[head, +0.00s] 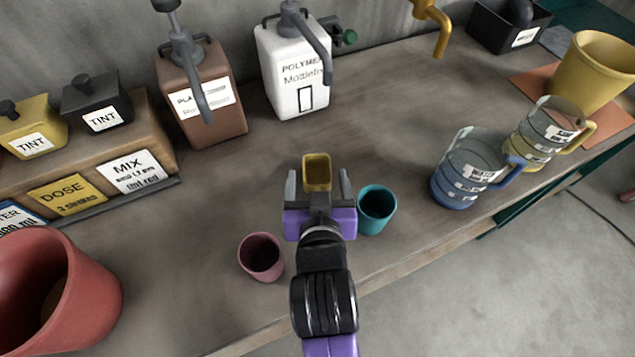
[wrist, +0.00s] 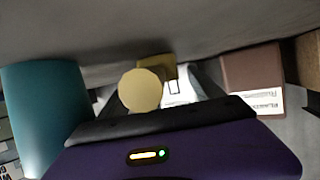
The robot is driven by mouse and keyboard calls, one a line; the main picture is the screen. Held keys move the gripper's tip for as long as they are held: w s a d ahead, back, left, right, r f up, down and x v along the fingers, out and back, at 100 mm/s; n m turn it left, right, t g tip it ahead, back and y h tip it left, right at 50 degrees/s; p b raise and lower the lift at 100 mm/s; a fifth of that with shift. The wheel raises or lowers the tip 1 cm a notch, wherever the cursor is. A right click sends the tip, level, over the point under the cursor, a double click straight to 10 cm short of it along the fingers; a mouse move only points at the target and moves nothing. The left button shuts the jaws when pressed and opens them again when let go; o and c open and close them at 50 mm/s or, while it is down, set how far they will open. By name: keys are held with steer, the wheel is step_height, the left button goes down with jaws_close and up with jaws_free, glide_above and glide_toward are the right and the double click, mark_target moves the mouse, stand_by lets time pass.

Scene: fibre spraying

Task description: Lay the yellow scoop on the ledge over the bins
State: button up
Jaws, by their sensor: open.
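The yellow scoop (head: 317,171) is on the bench in the head view, with its square cup pointing away from me. My gripper (head: 318,184) is open, with one finger on each side of the scoop. In the wrist view the scoop's round yellow handle end (wrist: 140,90) shows between the fingers, with its cup (wrist: 168,66) behind. I cannot tell whether a finger touches it. The wooden ledge (head: 152,128) is at the left, with label plates on its front. A yellow tint box (head: 22,117) and a black tint box (head: 88,88) stand on it.
A teal cup (head: 377,212) stands close right of my gripper, and a pink cup (head: 261,257) close left. A red bucket (head: 95,290) is front left. Brown (head: 215,120) and white (head: 293,75) pump containers stand behind. Clear jugs (head: 452,180) stand right.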

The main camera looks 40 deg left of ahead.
mark_target(318, 184)
steer(key=c, duration=1.6)
steer(key=shift+r, duration=0.1)
step_height(318, 184, up, 20)
steer(key=shift+f+p, duration=0.1)
steer(key=shift+p, duration=0.6)
